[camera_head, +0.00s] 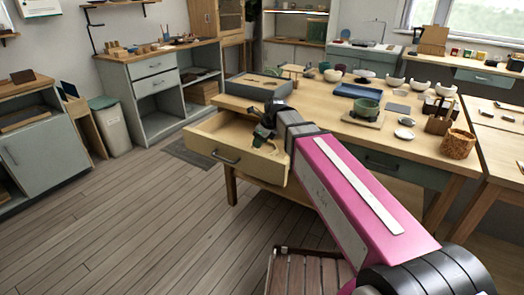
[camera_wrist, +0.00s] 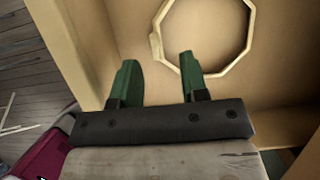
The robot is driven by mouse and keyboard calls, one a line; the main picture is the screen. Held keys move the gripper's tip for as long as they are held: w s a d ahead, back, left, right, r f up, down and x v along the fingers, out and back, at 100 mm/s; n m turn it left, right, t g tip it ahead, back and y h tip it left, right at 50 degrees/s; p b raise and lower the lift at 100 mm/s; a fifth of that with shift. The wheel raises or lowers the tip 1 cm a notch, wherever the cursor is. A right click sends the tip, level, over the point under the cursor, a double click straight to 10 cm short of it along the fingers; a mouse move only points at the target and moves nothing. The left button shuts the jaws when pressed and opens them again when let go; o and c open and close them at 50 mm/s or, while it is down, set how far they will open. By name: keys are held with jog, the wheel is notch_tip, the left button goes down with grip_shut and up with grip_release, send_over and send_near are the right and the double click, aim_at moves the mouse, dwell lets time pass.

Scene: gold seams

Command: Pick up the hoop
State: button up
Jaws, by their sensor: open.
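The hoop is a pale, many-sided ring (camera_wrist: 251,27) lying in an open wooden drawer (camera_wrist: 95,45), with a small block on its left side in the wrist view. Its top edge is cut off by the frame. My gripper (camera_wrist: 157,68) has two green fingers, spread apart and with nothing between them. The right fingertip overlaps the hoop's lower left edge in the picture; the left one is outside the ring. I cannot tell the height gap. In the head view my gripper (camera_head: 263,130) is over the drawer (camera_head: 225,160) and hides part of its inside.
The drawer walls stand close around my gripper. The worktable (camera_head: 310,100) above holds a grey tray (camera_head: 258,87), a blue tray (camera_head: 357,91), a green pot (camera_head: 366,106) and several bowls. A slatted stool (camera_head: 308,275) stands in front. The floor at left is clear.

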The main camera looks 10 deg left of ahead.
jog(key=shift+s+x, duration=0.1)
jog(key=shift+x, duration=1.2)
jog(key=shift+s+x, duration=0.15)
jog(key=shift+x, duration=1.15)
jog(key=shift+c, duration=0.4)
grip_shut()
